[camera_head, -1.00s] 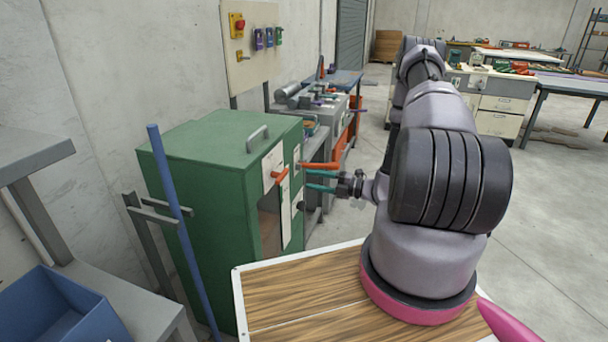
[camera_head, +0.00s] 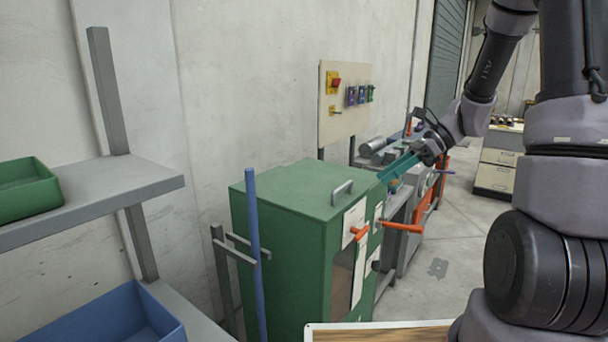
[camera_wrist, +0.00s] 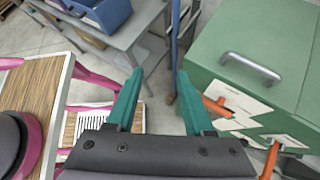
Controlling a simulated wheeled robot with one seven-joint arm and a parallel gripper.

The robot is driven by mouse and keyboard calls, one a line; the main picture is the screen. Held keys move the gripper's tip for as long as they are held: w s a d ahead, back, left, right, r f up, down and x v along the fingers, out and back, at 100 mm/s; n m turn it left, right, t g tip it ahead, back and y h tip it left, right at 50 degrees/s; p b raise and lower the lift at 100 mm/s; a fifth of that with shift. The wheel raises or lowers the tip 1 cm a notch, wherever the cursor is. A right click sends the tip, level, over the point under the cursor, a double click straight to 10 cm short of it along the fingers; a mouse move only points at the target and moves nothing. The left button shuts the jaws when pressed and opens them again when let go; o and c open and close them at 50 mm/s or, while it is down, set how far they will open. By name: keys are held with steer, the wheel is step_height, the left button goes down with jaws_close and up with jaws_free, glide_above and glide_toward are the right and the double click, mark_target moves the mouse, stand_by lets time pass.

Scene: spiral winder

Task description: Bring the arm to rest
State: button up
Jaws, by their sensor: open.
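My gripper (camera_head: 400,168) is raised at the right of the green cabinet, close to its top right edge in the head view. Its two teal fingers (camera_wrist: 158,98) are apart in the wrist view, with nothing between them. My arm rises at the right of the head view and bends down to the gripper. The green cabinet (camera_head: 290,195) has a grey top handle (camera_head: 342,192) and orange handles (camera_head: 402,228) on its front. It also shows at the right of the wrist view (camera_wrist: 250,40).
A blue pole (camera_head: 254,255) stands beside the cabinet. A grey shelf (camera_head: 110,195) at the left bears a green bin (camera_head: 25,190), with a blue bin (camera_head: 105,322) below. A control panel (camera_head: 345,100) is at the wall behind. Open floor (camera_head: 455,255) lies right of the cabinet.

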steer(key=s+d+r+n+t+h, duration=0.2)
steer(key=s+r+n+t+h, duration=0.1)
steer(key=s+r+n, duration=0.4)
steer(key=s+d+r+n+t+h, duration=0.2)
steer(key=s+r+n+t+h, duration=0.2)
steer(key=s+r+n, duration=0.3)
step_height(320, 180, up, 3)
steer(key=shift+s+f+n+t+h, duration=0.1)
steer(key=shift+s+n+t+h, duration=0.25)
steer(key=shift+n+h, duration=0.5)
